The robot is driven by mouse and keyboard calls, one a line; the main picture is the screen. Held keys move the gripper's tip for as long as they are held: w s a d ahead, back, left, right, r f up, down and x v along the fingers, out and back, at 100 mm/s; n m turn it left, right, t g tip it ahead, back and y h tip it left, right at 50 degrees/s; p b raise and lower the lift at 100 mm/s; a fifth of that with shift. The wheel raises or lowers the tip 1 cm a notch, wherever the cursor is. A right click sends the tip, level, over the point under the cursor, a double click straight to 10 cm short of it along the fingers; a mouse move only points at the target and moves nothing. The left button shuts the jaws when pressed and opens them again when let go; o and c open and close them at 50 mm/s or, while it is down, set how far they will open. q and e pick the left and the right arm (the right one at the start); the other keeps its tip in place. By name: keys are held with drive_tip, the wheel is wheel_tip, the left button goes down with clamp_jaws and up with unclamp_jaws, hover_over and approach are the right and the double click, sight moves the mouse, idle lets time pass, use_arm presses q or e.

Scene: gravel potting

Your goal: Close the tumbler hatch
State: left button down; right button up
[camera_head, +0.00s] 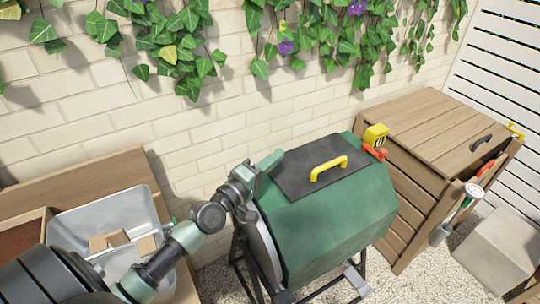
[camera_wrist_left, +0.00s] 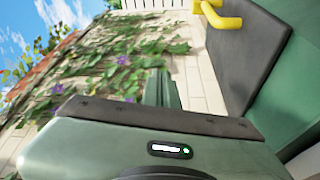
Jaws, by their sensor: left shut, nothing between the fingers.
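The green tumbler (camera_head: 330,232) stands on a dark frame in the middle of the head view. Its dark hatch (camera_head: 296,165) with a yellow handle (camera_head: 328,168) lies over the top of the drum. I cannot tell if it is fully seated. In the left wrist view the hatch (camera_wrist_left: 238,65) and its handle (camera_wrist_left: 222,20) are at the upper right. My left gripper (camera_head: 269,162) is shut and empty, beside the hatch's left edge; I cannot tell if they touch. Its fingers (camera_wrist_left: 160,88) show in the left wrist view. My right gripper is not in view.
A red latch (camera_head: 375,152) and a yellow box (camera_head: 376,135) are at the drum's right end. A wooden cabinet (camera_head: 430,125) stands to the right. A grey tub (camera_head: 105,214) with wooden blocks is at the left. A brick wall with ivy is behind.

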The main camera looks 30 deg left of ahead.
use_arm(q)
drive_tip(key=s+a+f+b, duration=0.3)
drive_tip(key=s+a+b, duration=0.1)
drive_tip(key=s+b, duration=0.3)
drive_tip(key=shift+s+a+f, duration=0.2)
drive_tip(key=shift+s+a, duration=0.15)
drive_tip(key=shift+s, duration=0.15)
